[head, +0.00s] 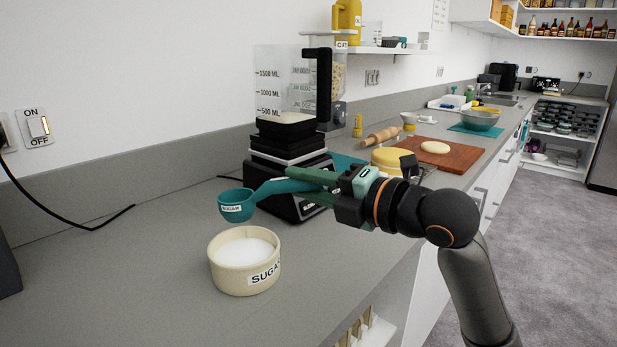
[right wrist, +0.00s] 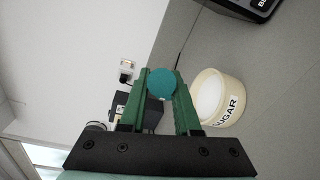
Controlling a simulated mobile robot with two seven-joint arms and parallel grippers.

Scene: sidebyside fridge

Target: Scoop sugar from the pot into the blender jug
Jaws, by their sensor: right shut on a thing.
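The cream sugar pot (head: 245,264), labelled SUGAR, stands on the counter with white sugar in it. It also shows in the right wrist view (right wrist: 218,98). My right gripper (head: 300,178) is shut on the handle of a teal scoop (head: 236,207) labelled SUGAR. The scoop is held above the pot's back rim, apart from it, bowl roughly upright; its contents are hidden. Its teal bowl shows between the fingers in the right wrist view (right wrist: 161,83). The clear blender jug (head: 283,90) with a black handle stands on its black base (head: 290,178), behind the gripper, with white content low inside. My left gripper is not in view.
A wooden board (head: 452,155) with dough, a rolling pin (head: 382,138) and a yellow-lidded container (head: 393,160) lie beyond my right arm. A black cord (head: 75,223) runs along the wall at left.

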